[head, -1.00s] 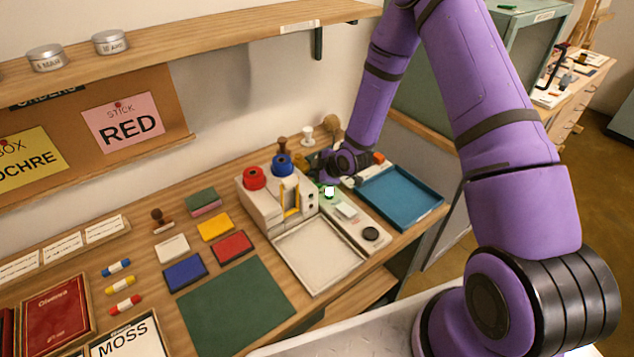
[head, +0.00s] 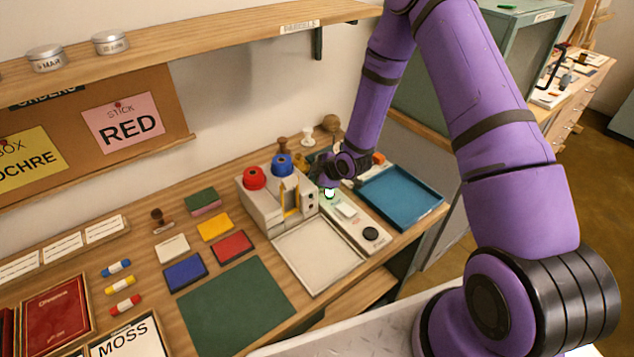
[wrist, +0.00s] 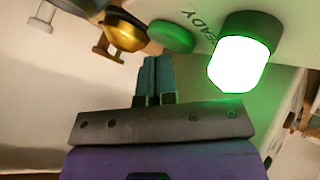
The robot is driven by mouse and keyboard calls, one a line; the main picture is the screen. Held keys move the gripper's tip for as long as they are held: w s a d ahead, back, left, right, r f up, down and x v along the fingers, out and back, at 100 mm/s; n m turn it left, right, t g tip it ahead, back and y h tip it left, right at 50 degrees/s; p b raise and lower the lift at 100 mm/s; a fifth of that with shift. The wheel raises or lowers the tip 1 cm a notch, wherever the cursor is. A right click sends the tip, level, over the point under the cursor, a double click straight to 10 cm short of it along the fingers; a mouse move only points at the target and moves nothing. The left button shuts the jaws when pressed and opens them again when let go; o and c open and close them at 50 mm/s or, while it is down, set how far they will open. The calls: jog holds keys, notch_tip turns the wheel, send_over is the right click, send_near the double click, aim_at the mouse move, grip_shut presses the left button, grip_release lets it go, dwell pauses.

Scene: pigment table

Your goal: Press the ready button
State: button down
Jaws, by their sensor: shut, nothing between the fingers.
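A round green button (wrist: 170,36) shows in the wrist view beside the word READY on a pale panel. A lamp (wrist: 240,62) in a dark collar glows bright white-green to its right. The lamp also shows lit in the head view (head: 329,192), at the far end of the pale panel (head: 352,224). My gripper (wrist: 157,62) is shut and empty, its fingertips close to the green button. I cannot tell whether they touch it. In the head view my gripper (head: 327,180) is just above the panel's far end, and the button is hidden there.
A blue tray (head: 424,208) lies right of the panel. A white box with red and blue knobs (head: 262,208) and a pale tray (head: 316,284) stand left of it. Stamps and a brass-coloured item (wrist: 124,32) stand near the fingers. A shelf (head: 200,44) overhangs the back.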

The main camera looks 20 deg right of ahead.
jog(key=shift+s+f, duration=0.3)
jog(key=shift+f, duration=0.35)
dwell(0.9)
jog(key=shift+r, duration=0.15)
jog(key=shift+w+r, duration=0.25)
jog(key=shift+r, duration=0.45)
jog(key=shift+r, duration=2.95)
